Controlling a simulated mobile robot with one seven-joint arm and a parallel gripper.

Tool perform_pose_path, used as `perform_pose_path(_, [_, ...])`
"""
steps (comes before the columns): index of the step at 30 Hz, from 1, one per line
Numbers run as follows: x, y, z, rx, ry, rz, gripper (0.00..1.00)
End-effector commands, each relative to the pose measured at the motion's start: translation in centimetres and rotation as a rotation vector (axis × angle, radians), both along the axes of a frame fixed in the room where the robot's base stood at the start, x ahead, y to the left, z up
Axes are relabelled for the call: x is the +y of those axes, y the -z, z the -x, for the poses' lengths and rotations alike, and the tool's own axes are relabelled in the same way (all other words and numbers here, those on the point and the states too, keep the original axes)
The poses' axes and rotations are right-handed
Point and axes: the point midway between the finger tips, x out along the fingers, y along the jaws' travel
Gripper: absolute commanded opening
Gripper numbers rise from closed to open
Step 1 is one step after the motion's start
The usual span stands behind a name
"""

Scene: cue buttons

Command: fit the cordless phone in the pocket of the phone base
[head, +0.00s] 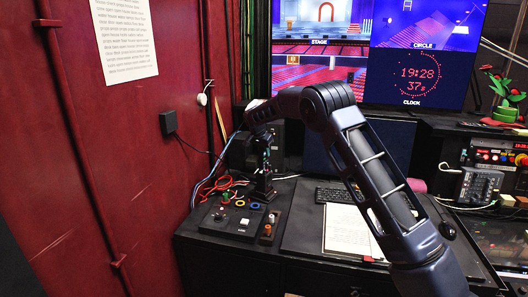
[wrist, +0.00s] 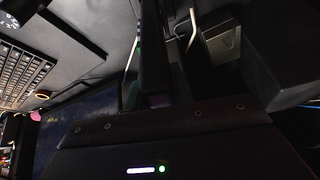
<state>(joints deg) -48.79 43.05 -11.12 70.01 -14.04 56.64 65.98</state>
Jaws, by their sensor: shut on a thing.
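My gripper (head: 263,180) points down over the back left of the black desk, above the control panel. It is shut on a slim dark thing, which I take to be the cordless phone; in the wrist view the dark upright bar (wrist: 152,55) seems to be that phone. A small green light shows beside it. The phone is dark against dark surroundings, so its exact tilt is hard to tell. I cannot make out the phone base or its pocket with certainty in either view.
A control panel (head: 229,221) with coloured rings and red cables lies near the gripper. Screens (head: 370,50) stand behind. A red wall (head: 130,130) closes the left.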

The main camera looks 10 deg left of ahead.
Motion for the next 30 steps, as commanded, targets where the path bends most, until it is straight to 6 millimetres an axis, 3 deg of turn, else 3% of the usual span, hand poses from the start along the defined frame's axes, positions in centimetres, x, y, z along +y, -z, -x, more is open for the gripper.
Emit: perform_pose_path(30, [0.0, 2.0, 0.0, 0.0, 0.0, 0.0, 0.0])
